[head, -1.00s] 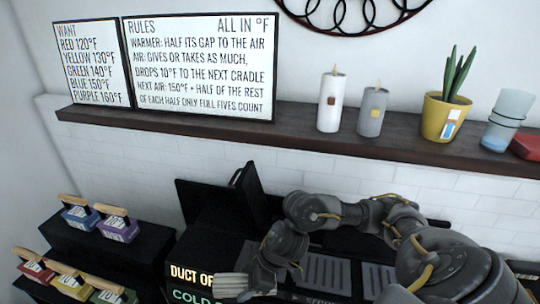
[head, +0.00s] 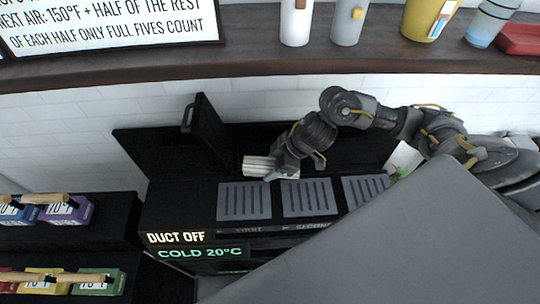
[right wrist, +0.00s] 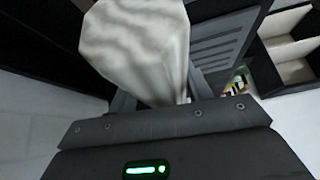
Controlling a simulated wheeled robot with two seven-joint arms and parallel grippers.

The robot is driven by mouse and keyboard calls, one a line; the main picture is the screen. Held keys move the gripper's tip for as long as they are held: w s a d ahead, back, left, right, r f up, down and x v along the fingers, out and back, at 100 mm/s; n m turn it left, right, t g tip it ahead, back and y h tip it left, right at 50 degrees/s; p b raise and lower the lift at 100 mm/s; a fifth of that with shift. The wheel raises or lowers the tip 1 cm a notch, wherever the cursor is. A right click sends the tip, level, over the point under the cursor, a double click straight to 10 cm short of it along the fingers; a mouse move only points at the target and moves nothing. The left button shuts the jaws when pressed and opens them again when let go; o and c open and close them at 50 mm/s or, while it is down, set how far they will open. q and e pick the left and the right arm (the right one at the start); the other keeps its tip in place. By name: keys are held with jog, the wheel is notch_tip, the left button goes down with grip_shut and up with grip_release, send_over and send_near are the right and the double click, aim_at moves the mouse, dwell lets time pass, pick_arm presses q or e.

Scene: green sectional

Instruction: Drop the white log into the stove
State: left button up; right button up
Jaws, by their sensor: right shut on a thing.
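My right gripper (head: 283,168) is shut on the white log (head: 257,166), a pale, ridged block that sticks out to the left of the fingers. In the right wrist view the log (right wrist: 140,45) fills the upper middle, between the fingers. The black stove (head: 180,215) stands below, with its dark lid (head: 212,135) raised at the back left. The log is right of the raised lid, around the back edge of the left slotted grille (head: 244,201); its exact height is unclear. The stove's inside is not clearly visible. My left gripper is not in view.
Lit signs (head: 200,252) on the stove front read "DUCT OFF" and "COLD 20°C". Several coloured, wooden-handled blocks (head: 75,209) sit on black steps at left. A pale compartmented box (right wrist: 290,45) shows in the right wrist view.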

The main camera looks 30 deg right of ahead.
aim_at(269, 160)
pick_arm(q)
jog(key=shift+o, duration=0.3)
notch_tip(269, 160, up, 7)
jog(key=p, duration=0.5)
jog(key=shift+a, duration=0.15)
pick_arm(e)
jog(key=shift+w+d+f+n, duration=0.2)
jog(key=shift+w+f+n, duration=0.15)
jog(key=shift+w, duration=0.3)
jog(key=shift+w+d+f+n, duration=0.15)
jog(key=shift+w+f+n, duration=0.1)
jog(key=shift+w+f, duration=0.25)
jog(key=shift+w+f+g+p, duration=0.25)
jog(key=shift+f+g+p, duration=0.05)
jog(key=shift+f+p, duration=0.1)
jog(key=shift+w+d+f+b, duration=0.4)
jog(key=shift+w+b, duration=0.3)
jog(key=shift+b, duration=0.25)
pick_arm(q)
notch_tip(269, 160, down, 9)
jog(key=b, duration=0.8)
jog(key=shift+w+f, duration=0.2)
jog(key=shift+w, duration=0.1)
pick_arm(e)
jog(key=w+d+f, duration=0.2)
jog(key=w+f, duration=0.3)
jog(key=shift+w+d+f, duration=0.25)
jog(key=shift+d+f, duration=0.05)
jog(key=shift+f, duration=0.1)
jog(key=o, duration=1.2)
